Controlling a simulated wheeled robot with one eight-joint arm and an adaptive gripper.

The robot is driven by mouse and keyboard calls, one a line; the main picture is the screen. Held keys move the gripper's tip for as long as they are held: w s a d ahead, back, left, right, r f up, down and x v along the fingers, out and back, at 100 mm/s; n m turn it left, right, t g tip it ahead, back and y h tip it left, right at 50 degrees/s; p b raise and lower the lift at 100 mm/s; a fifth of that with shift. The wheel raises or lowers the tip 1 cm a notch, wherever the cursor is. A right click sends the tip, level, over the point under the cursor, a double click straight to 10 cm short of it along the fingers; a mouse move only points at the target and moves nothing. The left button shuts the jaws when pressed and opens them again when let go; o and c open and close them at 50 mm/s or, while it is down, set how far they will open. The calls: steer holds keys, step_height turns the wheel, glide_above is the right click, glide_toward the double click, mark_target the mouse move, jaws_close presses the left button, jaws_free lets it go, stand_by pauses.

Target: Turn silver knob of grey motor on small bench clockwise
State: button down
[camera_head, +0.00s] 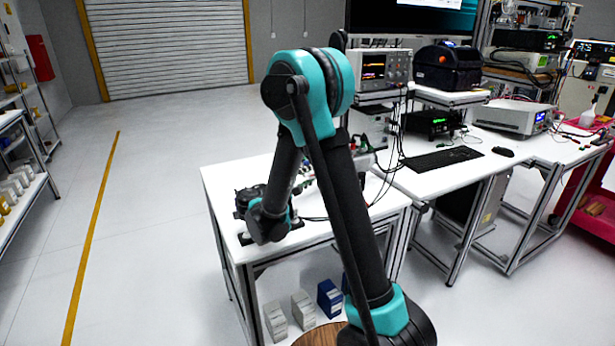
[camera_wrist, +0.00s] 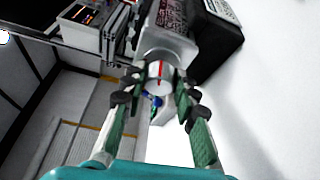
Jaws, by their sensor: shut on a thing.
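In the wrist view the grey motor (camera_wrist: 168,45) extends from the top toward me, with a printed label on its body. Its silver knob (camera_wrist: 159,74), marked with a red line, faces my gripper. My gripper (camera_wrist: 155,88) has its two green-padded fingers on either side of the knob and is shut on it. In the head view my arm hides the gripper, and most of the motor is hidden too. The small bench (camera_head: 225,190) is white-topped and stands in front of me, under my arm.
To the right is a larger workbench (camera_head: 425,172) with a keyboard (camera_head: 443,158), an oscilloscope (camera_head: 384,68) and other instruments. Boxes (camera_head: 302,308) stand on the lower shelf. Open floor lies to the left.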

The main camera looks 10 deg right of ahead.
steer(key=shift+f+m+h, duration=0.1)
steer(key=shift+m+h, duration=0.2)
steer(key=shift+m, duration=0.8)
steer(key=shift+t, duration=0.3)
steer(key=c, duration=1.2)
jaws_free()
steer(key=shift+o, duration=0.2)
steer(key=v, duration=1.2)
